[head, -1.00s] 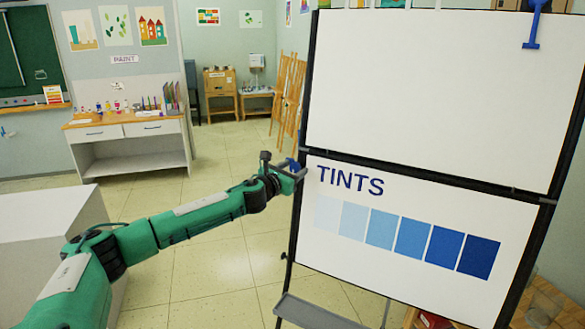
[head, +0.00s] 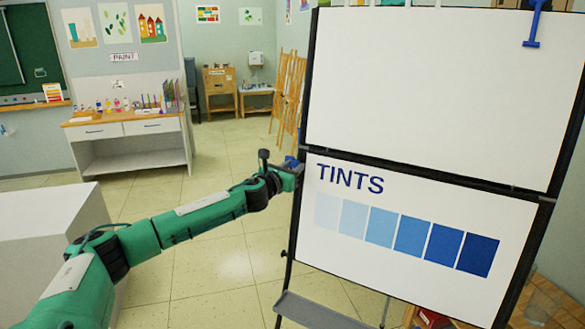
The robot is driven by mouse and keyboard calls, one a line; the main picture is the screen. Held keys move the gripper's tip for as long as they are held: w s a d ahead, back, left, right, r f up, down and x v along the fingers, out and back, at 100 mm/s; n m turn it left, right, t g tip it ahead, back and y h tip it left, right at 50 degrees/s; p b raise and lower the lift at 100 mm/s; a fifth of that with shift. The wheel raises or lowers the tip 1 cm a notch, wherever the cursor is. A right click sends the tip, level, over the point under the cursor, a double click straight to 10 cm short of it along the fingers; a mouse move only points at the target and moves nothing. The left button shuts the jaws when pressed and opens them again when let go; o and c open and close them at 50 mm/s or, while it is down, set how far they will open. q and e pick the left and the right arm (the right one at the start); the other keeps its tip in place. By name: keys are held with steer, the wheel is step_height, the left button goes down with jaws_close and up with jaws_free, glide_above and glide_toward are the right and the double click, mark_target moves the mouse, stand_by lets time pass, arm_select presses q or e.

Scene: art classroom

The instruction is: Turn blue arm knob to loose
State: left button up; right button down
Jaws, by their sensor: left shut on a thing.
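The blue arm knob (head: 291,161) is a small blue piece at the left edge of the easel frame, level with the bar between the two boards. My left gripper (head: 284,170) is at the knob and shut on it; the fingers hide most of it. The easel holds a blank white upper board (head: 430,95) and a lower board (head: 400,270) reading TINTS with a row of blue squares. My right gripper is not in view.
A blue clip (head: 533,30) hangs at the easel's top right. A grey tray (head: 315,312) juts out low on the easel. A white block (head: 45,235) stands at the left. A paint cabinet (head: 130,140) and wooden easels (head: 288,95) stand behind. Floor between is clear.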

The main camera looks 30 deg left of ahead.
arm_select(q)
steer(key=n, duration=0.2)
steer(key=shift+d+n+y, duration=0.1)
steer(key=shift+n+y, duration=0.2)
steer(key=shift+n, duration=0.1)
steer(key=n+y+p, duration=0.1)
steer(key=n, duration=0.2)
steer(key=n+y+p, duration=0.1)
steer(key=n, duration=0.2)
steer(key=n+g, duration=0.1)
steer(key=n, duration=0.3)
steer(key=shift+n+y+p, duration=0.3)
steer(key=shift+y+p, duration=0.05)
steer(key=shift+y, duration=0.05)
steer(key=n+g+p, duration=0.1)
steer(key=n, duration=0.4)
steer(key=shift+r+n+y+p, duration=0.1)
steer(key=shift+n+y+p, duration=0.2)
steer(key=shift+n+p, duration=0.1)
steer(key=n+g+p, duration=0.1)
steer(key=n, duration=0.4)
steer(key=shift+n+p, duration=0.3)
steer(key=shift+p, duration=0.1)
steer(key=o, duration=1)
steer(key=shift+c, duration=0.2)
